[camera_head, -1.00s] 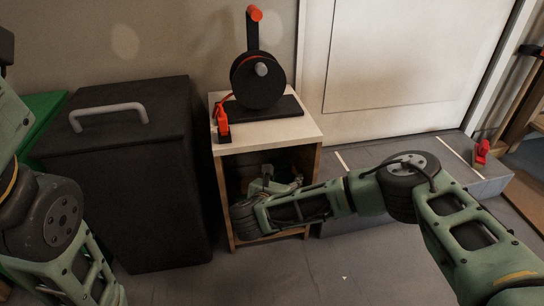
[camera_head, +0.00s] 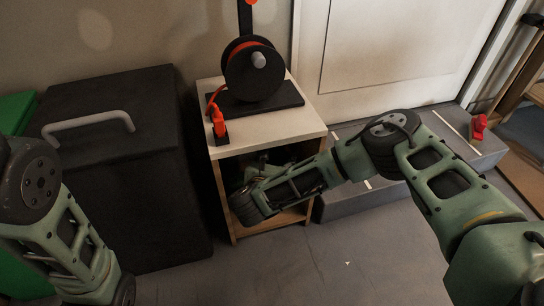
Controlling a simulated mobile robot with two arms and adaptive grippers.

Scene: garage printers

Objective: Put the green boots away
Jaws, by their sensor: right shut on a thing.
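My right arm reaches into the open front of a small wooden cabinet (camera_head: 233,203) with a white top. My right gripper (camera_head: 264,170) is inside the cabinet, dark and mostly hidden behind my own wrist. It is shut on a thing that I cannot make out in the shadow. No green boots can be clearly recognised in the view. My left arm hangs at the left edge, and its gripper is out of the picture.
A black and red cable reel (camera_head: 255,72) stands on the cabinet top with a red plug (camera_head: 218,124) near the front. A large black box (camera_head: 115,175) with a grey handle stands left. A grey step (camera_head: 358,203) lies before the white door (camera_head: 400,45). The floor in front is clear.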

